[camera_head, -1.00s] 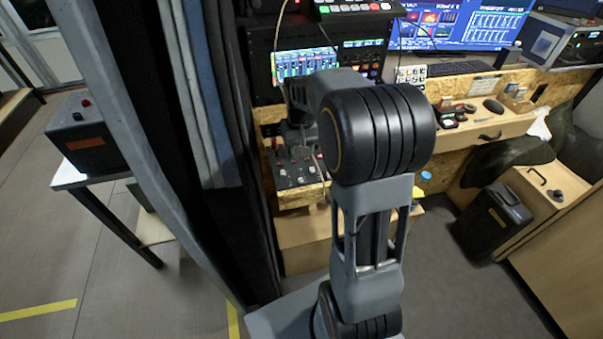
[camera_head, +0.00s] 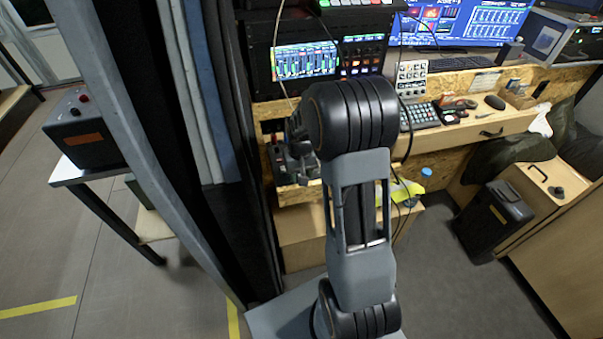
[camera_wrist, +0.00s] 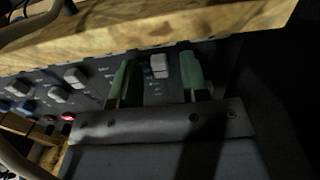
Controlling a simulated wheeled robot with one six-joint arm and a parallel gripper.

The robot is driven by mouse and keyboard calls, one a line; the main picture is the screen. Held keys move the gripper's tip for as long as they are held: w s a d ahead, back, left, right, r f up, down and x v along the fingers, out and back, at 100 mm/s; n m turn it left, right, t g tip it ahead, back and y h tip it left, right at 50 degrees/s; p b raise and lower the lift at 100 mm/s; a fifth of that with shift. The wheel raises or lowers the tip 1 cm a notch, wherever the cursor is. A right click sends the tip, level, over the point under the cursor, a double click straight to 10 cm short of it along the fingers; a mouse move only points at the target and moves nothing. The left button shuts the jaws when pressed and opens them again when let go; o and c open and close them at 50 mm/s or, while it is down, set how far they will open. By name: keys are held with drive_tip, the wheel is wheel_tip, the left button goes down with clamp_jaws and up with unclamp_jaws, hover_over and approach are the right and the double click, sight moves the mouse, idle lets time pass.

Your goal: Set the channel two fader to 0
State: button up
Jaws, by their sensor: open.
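The dark control panel (camera_wrist: 135,62) with pale fader caps fills the upper left and middle of the wrist view. My gripper (camera_wrist: 157,77) is open over it, with green fingertips. One pale fader cap (camera_wrist: 159,65) shows between the two fingers, with a gap on each side. Contact is not visible. Other pale caps (camera_wrist: 75,77) stand to the left. The lettering is too small to read, so I cannot tell which is channel two. In the head view, the panel (camera_head: 279,163) is mostly hidden behind my arm, and the fingertips cannot be made out.
A wooden edge (camera_wrist: 150,28) runs close above the panel in the wrist view. A lit red button (camera_wrist: 68,116) sits at lower left. In the head view, dark curtains (camera_head: 240,170) hang left of my arm. A mixer screen (camera_head: 305,61) stands above the panel.

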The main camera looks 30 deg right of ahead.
clamp_jaws()
idle(0.3)
